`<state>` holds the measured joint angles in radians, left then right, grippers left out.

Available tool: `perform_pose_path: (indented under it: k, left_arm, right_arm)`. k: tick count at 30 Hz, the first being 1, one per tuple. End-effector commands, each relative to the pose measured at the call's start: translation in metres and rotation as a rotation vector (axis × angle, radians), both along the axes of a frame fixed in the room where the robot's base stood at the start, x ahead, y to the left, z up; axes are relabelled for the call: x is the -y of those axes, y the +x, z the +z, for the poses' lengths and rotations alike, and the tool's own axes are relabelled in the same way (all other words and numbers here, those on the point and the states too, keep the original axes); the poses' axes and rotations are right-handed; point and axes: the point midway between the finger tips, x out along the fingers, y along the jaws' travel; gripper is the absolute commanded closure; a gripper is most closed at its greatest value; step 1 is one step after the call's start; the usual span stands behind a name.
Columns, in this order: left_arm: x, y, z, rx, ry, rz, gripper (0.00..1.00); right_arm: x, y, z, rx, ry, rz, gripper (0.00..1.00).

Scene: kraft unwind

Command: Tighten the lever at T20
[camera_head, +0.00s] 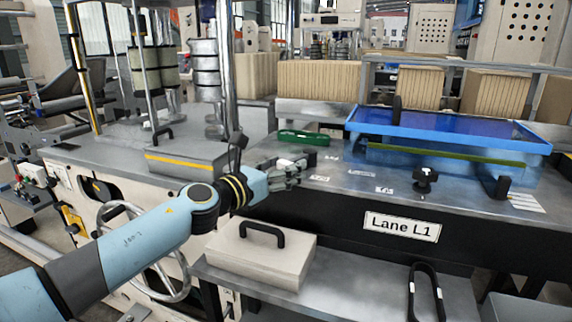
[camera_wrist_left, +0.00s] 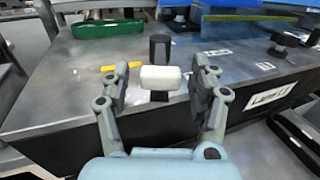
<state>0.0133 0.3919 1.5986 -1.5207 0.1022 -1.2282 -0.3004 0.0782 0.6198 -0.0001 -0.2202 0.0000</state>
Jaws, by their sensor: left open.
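My left gripper (camera_head: 291,174) is over the front left part of the grey bench top, and its fingers are spread. In the left wrist view the open gripper (camera_wrist_left: 160,88) has a white rounded handle (camera_wrist_left: 160,78) between its fingers, with visible gaps on both sides. A black upright post (camera_wrist_left: 159,46) stands at this handle; whether they are joined cannot be told. In the head view the gripper mostly hides this spot. Another black lever (camera_head: 424,178) stands farther right on the bench. The small labels are unreadable, so I cannot tell which is T20. My right gripper is not in view.
A green tray (camera_head: 303,137) lies behind the gripper. A large blue tray (camera_head: 450,130) is at the back right. The bench front carries the sign Lane L1 (camera_head: 402,226). Below, a beige box (camera_head: 262,262) with a black handle and a black loop (camera_head: 426,290) are on a shelf.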

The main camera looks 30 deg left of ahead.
Motion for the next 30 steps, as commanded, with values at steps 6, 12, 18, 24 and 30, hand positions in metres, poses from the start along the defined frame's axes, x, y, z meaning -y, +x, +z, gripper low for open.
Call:
perform_pose_path:
  k: [6, 12, 18, 24, 30]
  left_arm:
    - [0.0011, 0.0084, 0.0001, 0.000, 0.000, -0.001, 0.38]
    - [0.0011, 0.0080, 0.0001, 0.000, 0.000, 0.000, 0.42]
    - [0.0009, 0.0078, 0.0001, 0.000, -0.001, 0.000, 0.69]
    - [0.0009, 0.0078, 0.0001, 0.000, -0.001, 0.000, 0.95]
    - [0.0009, 0.0077, 0.0001, 0.000, -0.001, 0.000, 1.00]
  right_arm:
    - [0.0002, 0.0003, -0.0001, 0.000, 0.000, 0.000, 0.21]
    - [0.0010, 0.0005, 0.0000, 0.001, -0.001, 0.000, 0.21]
    - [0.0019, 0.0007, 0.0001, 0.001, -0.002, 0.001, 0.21]
    - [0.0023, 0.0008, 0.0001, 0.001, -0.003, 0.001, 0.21]
    - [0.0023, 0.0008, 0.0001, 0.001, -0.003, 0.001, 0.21]
